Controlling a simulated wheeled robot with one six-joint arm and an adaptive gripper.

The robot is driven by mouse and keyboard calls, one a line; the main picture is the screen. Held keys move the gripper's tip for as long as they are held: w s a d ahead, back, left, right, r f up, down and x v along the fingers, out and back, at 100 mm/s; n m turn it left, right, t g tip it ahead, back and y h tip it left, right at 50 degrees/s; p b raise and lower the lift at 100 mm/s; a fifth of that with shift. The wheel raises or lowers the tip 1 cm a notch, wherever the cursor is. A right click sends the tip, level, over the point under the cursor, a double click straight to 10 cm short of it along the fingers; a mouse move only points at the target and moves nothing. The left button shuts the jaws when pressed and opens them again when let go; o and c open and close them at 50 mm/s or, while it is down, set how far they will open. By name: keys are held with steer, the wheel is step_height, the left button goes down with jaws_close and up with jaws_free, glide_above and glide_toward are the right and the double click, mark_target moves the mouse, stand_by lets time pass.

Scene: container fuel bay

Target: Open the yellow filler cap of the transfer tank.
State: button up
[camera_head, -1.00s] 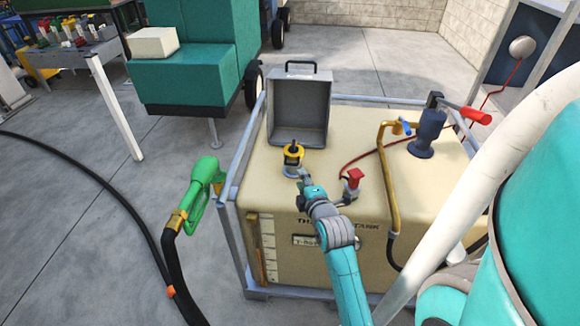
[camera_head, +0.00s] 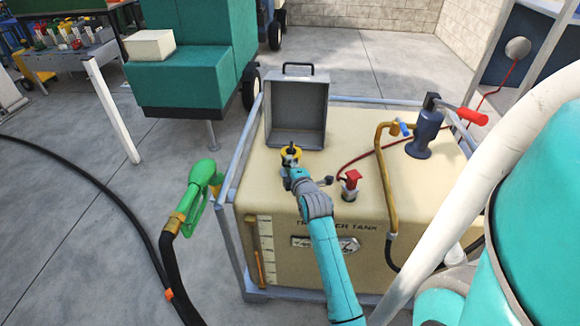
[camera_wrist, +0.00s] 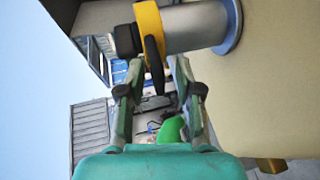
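The transfer tank (camera_head: 330,225) is a beige box in a grey frame. Its yellow filler cap (camera_head: 285,152) sits on top near the left rear, partly hidden by my gripper (camera_head: 291,170). In the wrist view the yellow cap (camera_wrist: 151,32) sits on a grey neck with a blue flange, and a dark tab (camera_wrist: 154,65) sticks out from it. My gripper (camera_wrist: 158,70) is open there, with one finger on each side of the tab's end. I cannot tell whether either finger touches it.
An open grey box (camera_head: 297,110) stands just behind the cap. A red-topped fitting (camera_head: 350,185) is close to the right of my gripper. A dark blue hand pump (camera_head: 424,135) and a bent brass pipe (camera_head: 388,185) stand further right. A green nozzle (camera_head: 200,190) is left of the tank.

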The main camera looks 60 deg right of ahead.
jaws_close()
